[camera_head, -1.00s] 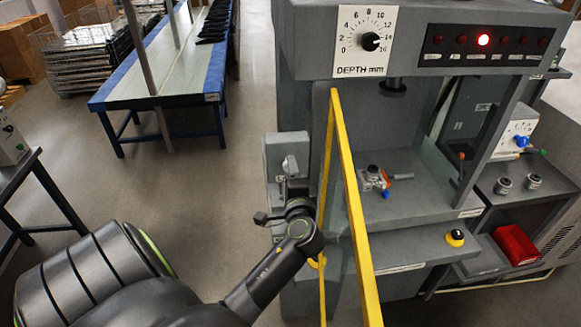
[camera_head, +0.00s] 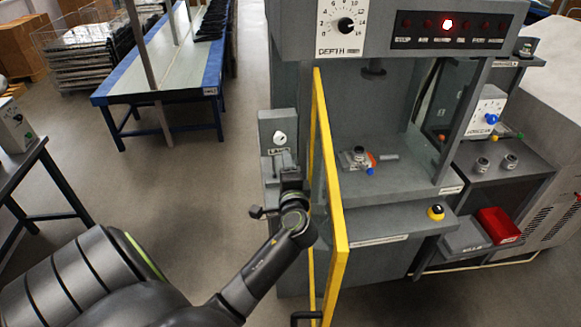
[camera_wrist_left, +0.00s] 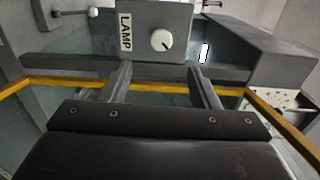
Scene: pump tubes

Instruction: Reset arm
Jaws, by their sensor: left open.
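My left gripper (camera_head: 286,182) is beside the press, left of the yellow-framed door (camera_head: 332,200), below the grey lamp box (camera_head: 279,128). In the left wrist view its two fingers (camera_wrist_left: 162,86) are apart with nothing between them. The lamp box shows there beyond the fingertips, with a "LAMP" label and a white knob (camera_wrist_left: 161,40). The fingers are partly hidden by the wrist in the head view. My right gripper is not in view.
The press has a depth dial (camera_head: 345,23) and a lit red lamp (camera_head: 446,24). A small fitting (camera_head: 357,158) sits on its bed. A red bin (camera_head: 498,226) is at the right. A blue-edged bench (camera_head: 180,75) stands behind; the floor (camera_head: 205,190) left of the press is clear.

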